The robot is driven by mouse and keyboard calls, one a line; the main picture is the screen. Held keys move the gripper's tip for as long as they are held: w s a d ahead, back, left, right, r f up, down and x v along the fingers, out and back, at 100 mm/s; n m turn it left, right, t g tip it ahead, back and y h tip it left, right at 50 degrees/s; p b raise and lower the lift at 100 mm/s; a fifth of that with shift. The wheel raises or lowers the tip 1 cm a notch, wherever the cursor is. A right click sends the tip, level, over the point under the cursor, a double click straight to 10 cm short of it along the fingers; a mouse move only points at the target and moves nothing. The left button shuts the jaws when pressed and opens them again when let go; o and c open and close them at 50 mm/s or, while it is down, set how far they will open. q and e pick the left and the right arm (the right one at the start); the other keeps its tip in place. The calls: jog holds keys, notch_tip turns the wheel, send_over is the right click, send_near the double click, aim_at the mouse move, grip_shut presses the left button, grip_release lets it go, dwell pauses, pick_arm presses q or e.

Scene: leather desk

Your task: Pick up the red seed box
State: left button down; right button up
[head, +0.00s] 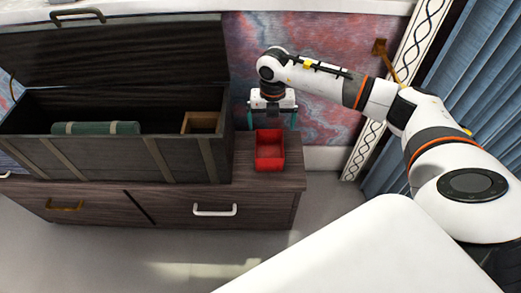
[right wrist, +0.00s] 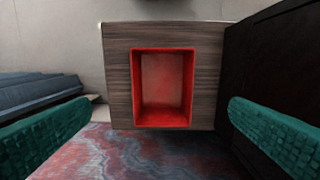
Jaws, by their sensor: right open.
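The red seed box (head: 269,163) is an open-topped red box on the right end of the dark wooden cabinet, just right of the chest. In the right wrist view the red box (right wrist: 137,92) lies ahead, with its hollow inside facing the camera. My right gripper (head: 273,122) is above and behind the box, pointing down. Its two green fingers (right wrist: 160,125) are wide apart, one toward each side of the box, touching nothing. My left gripper is in neither view.
An open dark chest (head: 120,158) with a raised lid (head: 115,55) stands close left of the box. It holds a green roll (head: 95,128) and a small wooden box (head: 200,122). The cabinet (head: 262,205) ends just right of the red box. A blue curtain (head: 480,75) hangs at right.

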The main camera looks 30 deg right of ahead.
notch_tip(320, 180, down, 5)
jog(key=b, duration=0.2)
send_over(269, 156)
notch_tip(269, 156, down, 5)
jog(key=shift+f, duration=0.1)
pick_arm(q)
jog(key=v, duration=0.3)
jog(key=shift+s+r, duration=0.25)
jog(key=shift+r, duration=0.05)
pick_arm(e)
jog(key=c, duration=1.4)
